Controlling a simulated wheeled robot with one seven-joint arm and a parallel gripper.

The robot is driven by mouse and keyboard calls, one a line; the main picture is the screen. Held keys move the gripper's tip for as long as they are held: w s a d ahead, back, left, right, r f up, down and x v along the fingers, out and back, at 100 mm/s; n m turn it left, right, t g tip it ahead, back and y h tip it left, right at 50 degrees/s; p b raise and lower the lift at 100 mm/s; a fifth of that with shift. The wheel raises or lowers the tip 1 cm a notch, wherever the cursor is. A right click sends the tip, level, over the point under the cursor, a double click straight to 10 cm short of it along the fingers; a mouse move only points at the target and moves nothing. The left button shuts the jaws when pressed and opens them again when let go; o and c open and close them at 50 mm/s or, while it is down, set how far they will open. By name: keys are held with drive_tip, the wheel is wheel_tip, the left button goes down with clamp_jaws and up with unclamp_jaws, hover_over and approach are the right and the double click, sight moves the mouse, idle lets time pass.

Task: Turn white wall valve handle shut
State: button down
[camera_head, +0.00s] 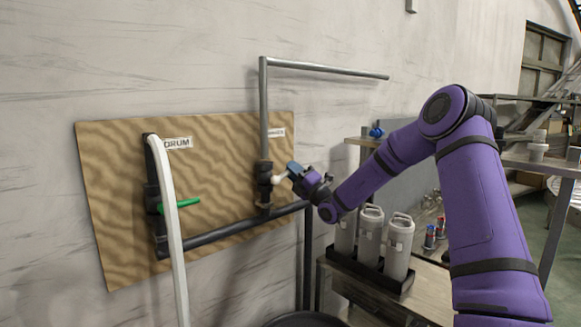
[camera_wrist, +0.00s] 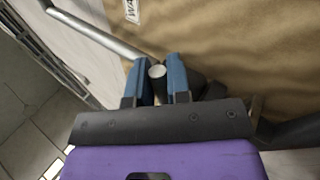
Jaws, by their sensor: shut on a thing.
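The white valve handle (camera_head: 277,179) sticks out from a dark valve body (camera_head: 264,180) on a grey vertical pipe, at the right part of a wooden wall board. My gripper (camera_head: 292,172) is at the handle, its blue fingers closed around it. In the wrist view the round white end of the handle (camera_wrist: 157,71) shows between the two blue fingertips (camera_wrist: 160,84). The fingers hide much of the handle, so its exact angle is hard to tell.
A green-handled valve (camera_head: 182,204) and a white hose (camera_head: 168,205) are on the left of the board (camera_head: 110,190). White canisters (camera_head: 398,246) stand in a dark rack below my forearm. Shelves (camera_head: 520,160) are at the right.

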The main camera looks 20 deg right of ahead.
drive_tip(key=shift+d+f+m+t+h, duration=0.1)
drive_tip(key=shift+f+m+t+h, duration=0.3)
drive_tip(key=shift+m+h, duration=0.5)
drive_tip(key=shift+d+f+m+t+h, duration=0.1)
drive_tip(key=shift+f+m+t+h, duration=0.45)
drive_tip(key=shift+m, duration=0.6)
drive_tip(key=shift+f+m+t+h, duration=0.15)
drive_tip(key=shift+m+t+h, duration=0.1)
drive_tip(key=shift+m+h, duration=0.7)
drive_tip(key=c, duration=1.1)
unclamp_jaws()
drive_tip(key=v, duration=1)
drive_tip(key=shift+s+f, duration=0.2)
drive_tip(key=shift+s, duration=0.1)
drive_tip(key=shift+d, duration=0.2)
